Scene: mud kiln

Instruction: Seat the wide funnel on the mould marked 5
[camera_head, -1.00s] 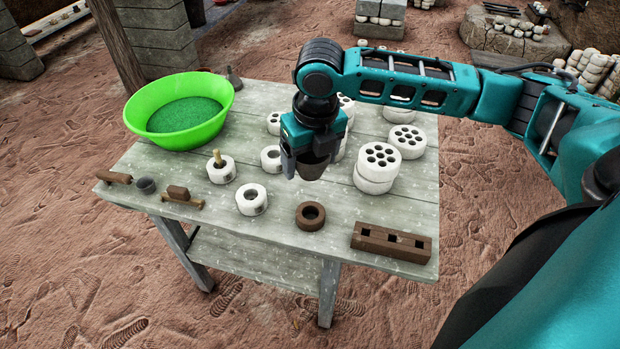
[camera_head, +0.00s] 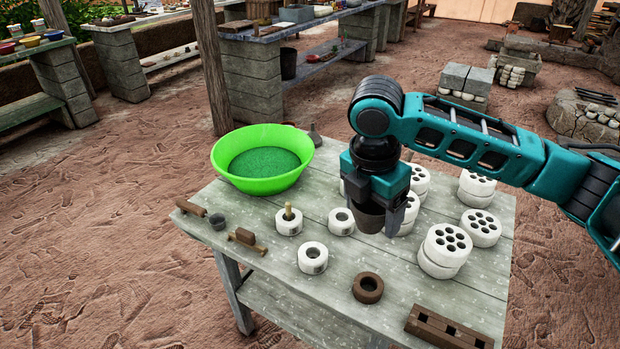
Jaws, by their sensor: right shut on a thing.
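My right gripper (camera_head: 376,211) is shut on a dark brown cup-shaped piece (camera_head: 370,219), which looks like the wide funnel, held above the table. White ring-shaped moulds stand on the table: one (camera_head: 341,221) just left of the gripper, one (camera_head: 313,257) nearer the front, and one (camera_head: 289,221) further left with a wooden peg standing in its hole. Dark marks show on the front mould, but I cannot read any number. The held piece looks apart from all of them. My left gripper is not in view.
The table (camera_head: 300,304) also bears a green basin (camera_head: 262,160), a brown ring (camera_head: 367,287), a brown block with square holes (camera_head: 448,327), a small grey cup (camera_head: 217,221) and stacked white pieces with holes (camera_head: 446,246). Bare boards lie around the front mould.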

